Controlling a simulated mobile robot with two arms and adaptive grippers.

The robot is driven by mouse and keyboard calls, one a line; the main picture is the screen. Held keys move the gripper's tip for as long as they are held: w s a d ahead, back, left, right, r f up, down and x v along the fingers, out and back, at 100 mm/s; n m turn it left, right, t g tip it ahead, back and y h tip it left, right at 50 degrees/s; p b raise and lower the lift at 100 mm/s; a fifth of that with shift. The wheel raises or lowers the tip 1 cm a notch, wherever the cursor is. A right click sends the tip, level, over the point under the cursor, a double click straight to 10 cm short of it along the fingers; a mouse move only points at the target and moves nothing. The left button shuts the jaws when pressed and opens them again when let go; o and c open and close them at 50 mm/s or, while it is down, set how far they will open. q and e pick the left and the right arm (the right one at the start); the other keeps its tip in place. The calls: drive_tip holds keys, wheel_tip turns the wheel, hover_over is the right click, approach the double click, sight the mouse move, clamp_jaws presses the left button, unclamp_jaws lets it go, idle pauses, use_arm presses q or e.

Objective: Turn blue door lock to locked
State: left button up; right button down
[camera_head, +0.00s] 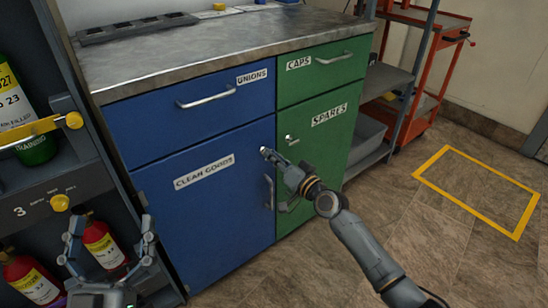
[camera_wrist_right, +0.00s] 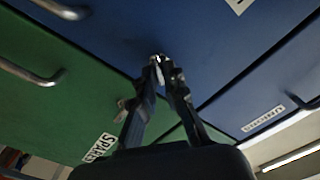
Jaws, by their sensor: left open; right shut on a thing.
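The blue door (camera_head: 212,220), labelled CLEAN GOODS, is shut below the blue UNIONS drawer. My right gripper (camera_head: 268,154) is at the upper right corner of this door. In the right wrist view the fingertips (camera_wrist_right: 161,72) are closed around a small silver piece, the blue door lock (camera_wrist_right: 157,60), against the blue panel. The fingers cover most of the lock, so its turn position cannot be told. My left gripper (camera_head: 108,250) is open and empty at the lower left, in front of the extinguisher rack.
The green door (camera_head: 320,150) has its own silver lock (camera_head: 291,140). Bar handles, such as the blue door's handle (camera_head: 269,192), stick out beside my right gripper. Red extinguishers (camera_head: 103,245) stand at the left. The floor (camera_head: 400,240) in front is clear.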

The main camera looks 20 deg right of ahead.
use_arm(q)
drive_tip(key=shift+w+a+f+g+y+p, duration=0.15)
drive_tip(key=shift+w+f+g+y, duration=0.1)
drive_tip(key=shift+f+g, duration=0.35)
drive_tip(key=shift+w+d+f+g+y+p, duration=0.15)
drive_tip(key=shift+w+f+g+p, duration=0.1)
drive_tip(key=shift+f, duration=0.6)
drive_tip(key=shift+w+a+f+g+y+p, duration=0.15)
drive_tip(key=shift+w+f+g+y, duration=0.1)
drive_tip(key=shift+f+g, duration=0.35)
use_arm(e)
drive_tip(key=shift+d+f+m, duration=0.1)
drive_tip(key=shift+f+m, duration=0.05)
drive_tip(key=shift+m, duration=5.25)
use_arm(q)
drive_tip(key=shift+f, duration=0.15)
use_arm(e)
drive_tip(key=c, duration=1.4)
unclamp_jaws()
use_arm(q)
drive_tip(key=shift+w, duration=0.1)
use_arm(e)
drive_tip(key=v, duration=1.2)
